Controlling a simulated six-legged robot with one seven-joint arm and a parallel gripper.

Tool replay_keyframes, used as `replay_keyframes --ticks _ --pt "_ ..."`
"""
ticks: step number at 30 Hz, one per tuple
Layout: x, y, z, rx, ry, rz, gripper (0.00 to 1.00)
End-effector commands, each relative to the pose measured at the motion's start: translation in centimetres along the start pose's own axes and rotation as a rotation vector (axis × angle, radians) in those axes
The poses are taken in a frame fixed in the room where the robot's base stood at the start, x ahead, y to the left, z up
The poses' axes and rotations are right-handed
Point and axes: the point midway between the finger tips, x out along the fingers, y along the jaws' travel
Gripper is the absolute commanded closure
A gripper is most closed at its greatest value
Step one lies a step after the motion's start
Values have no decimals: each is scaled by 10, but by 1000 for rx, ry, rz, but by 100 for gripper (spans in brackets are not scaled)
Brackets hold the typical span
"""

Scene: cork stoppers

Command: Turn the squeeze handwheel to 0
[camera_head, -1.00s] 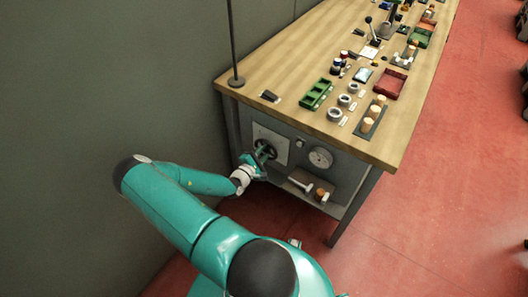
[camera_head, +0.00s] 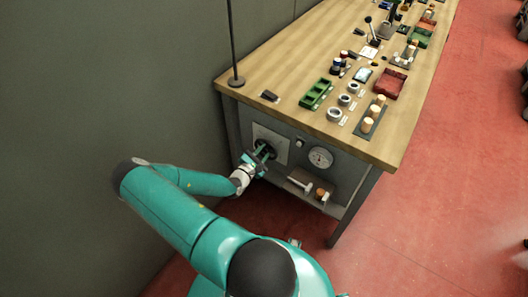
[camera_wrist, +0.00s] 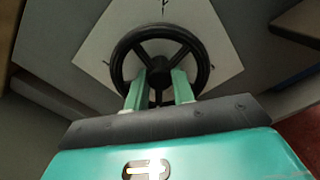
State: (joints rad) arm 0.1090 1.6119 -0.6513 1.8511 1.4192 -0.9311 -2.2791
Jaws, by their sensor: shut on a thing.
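The black handwheel (camera_wrist: 199,50) has several spokes and is mounted on a pale square plate (camera_wrist: 221,72) in the wrist view. In the head view the plate (camera_head: 283,148) is on the bench's end panel, and the wheel (camera_head: 269,143) is largely covered by my gripper. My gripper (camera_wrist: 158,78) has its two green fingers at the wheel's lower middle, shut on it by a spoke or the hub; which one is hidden. It also shows in the head view (camera_head: 262,156). Small dark marks lie on the plate around the wheel; their numbers are too small to read.
A round dial (camera_head: 320,157) is right of the wheel on the same panel. Below it a shelf (camera_head: 335,209) holds a white-and-brown item. The wooden bench top (camera_head: 290,75) above carries trays and cork stoppers. A grey wall (camera_head: 120,80) stands close on the left.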

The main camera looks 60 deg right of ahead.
Motion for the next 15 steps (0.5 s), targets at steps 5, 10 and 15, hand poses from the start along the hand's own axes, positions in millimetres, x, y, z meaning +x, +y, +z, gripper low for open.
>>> replay_keyframes --ticks 5,10,15 --pt "-1 -1 -1 -2 2 -1 98" --pt "-1 -1 -1 -1 1 0 66" --pt "0 0 0 0 1 0 66"
